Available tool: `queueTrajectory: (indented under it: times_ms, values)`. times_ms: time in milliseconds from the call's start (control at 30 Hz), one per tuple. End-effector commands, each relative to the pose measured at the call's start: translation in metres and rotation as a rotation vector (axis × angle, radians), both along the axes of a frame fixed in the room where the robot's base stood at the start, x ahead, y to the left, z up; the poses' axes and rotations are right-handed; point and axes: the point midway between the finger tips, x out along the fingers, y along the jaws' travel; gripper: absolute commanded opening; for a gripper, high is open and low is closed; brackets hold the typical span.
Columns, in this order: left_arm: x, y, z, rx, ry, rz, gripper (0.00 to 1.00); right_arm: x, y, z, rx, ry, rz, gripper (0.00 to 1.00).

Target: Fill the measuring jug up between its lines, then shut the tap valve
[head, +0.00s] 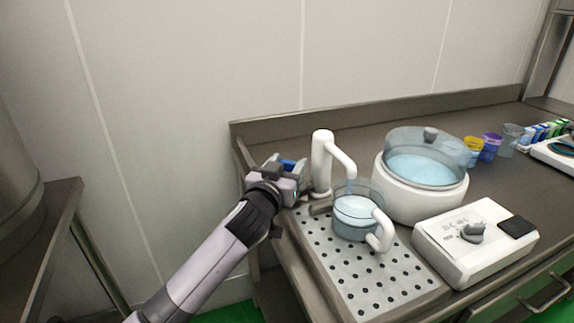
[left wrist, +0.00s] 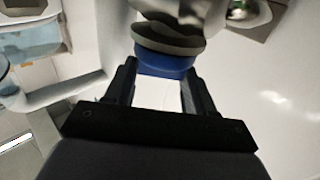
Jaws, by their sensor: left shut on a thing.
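The white tap (head: 322,165) stands at the back of the perforated drip tray, its spout over the measuring jug (head: 357,226). The jug is clear with a white handle, stands upright on the tray and holds pale bluish liquid. Its lines are too small to read, and I cannot tell whether liquid is running. My left gripper (head: 290,178) is at the tap's left side, shut on the blue tap valve (head: 287,164). In the left wrist view the blue valve (left wrist: 165,63) shows between the fingertips. My right gripper is not in view.
The drip tray (head: 372,283) has bare room in front of the jug. A white lidded round vessel (head: 420,190) stands right of the jug. A white control box (head: 475,243) with a knob stands in front of it. Coloured cups (head: 490,147) stand at the back right.

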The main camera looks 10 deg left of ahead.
Motion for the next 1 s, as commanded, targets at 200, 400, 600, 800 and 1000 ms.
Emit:
queueTrajectory:
  times_ms: [200,400,600,800,1000]
  values:
    - [0.000,0.002,0.004,0.004,0.004,-0.075,0.24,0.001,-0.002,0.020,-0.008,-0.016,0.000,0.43]
    - [0.001,0.006,0.006,0.006,0.003,-0.197,0.24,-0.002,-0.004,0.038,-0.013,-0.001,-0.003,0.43]
    - [0.002,0.008,0.004,0.007,0.002,-0.325,0.24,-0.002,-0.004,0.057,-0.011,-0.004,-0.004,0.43]
    - [0.004,0.010,0.002,0.009,0.001,-0.448,0.24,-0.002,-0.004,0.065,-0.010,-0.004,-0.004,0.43]
    - [0.005,0.012,0.000,0.007,-0.001,-0.570,0.24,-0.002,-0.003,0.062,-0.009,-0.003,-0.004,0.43]
